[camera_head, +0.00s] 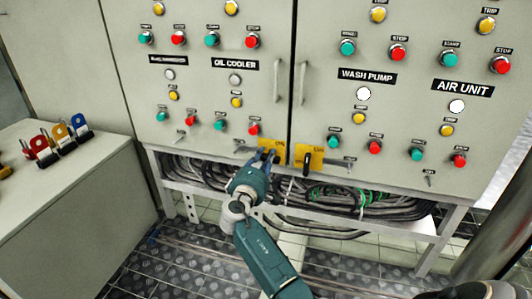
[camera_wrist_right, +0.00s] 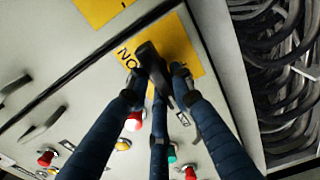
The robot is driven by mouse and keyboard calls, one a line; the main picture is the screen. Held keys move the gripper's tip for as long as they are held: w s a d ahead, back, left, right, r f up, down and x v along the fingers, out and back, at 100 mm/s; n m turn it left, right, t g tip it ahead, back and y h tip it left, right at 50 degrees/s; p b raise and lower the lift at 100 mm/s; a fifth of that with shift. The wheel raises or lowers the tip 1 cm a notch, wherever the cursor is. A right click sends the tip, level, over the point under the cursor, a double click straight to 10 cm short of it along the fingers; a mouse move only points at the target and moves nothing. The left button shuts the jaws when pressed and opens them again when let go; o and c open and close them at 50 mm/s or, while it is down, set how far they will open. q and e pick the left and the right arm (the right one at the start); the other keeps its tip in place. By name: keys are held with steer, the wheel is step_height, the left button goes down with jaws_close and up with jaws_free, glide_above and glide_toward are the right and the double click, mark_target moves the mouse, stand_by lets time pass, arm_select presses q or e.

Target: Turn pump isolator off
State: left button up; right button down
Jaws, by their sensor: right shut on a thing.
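A yellow isolator plate (camera_head: 279,146) sits low on the left cabinet door, partly hidden behind my right gripper (camera_head: 266,156). In the right wrist view the same plate (camera_wrist_right: 193,58) shows "ON" lettering, and a black isolator handle (camera_wrist_right: 147,56) stands out from it. My right gripper (camera_wrist_right: 156,76) has its three blue fingers closed around this handle. The exact contact is partly hidden by the fingers. A second yellow plate (camera_head: 316,159) with its own black handle (camera_head: 306,163) is on the right door, apart from my gripper. My left gripper is not in view.
Door handles (camera_head: 276,81) flank the seam between the doors. Buttons and lamps fill the panels above, labelled OIL COOLER (camera_head: 235,64), WASH PUMP (camera_head: 367,76) and AIR UNIT (camera_head: 463,87). Cables (camera_head: 340,196) run below. Coloured padlocks (camera_head: 60,136) stand on the left cabinet (camera_head: 95,185).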

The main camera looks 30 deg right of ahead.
steer(key=shift+n, duration=0.4)
steer(key=c, duration=1.5)
jaws_free()
steer(key=shift+w+a, duration=0.1)
steer(key=v, duration=1.2)
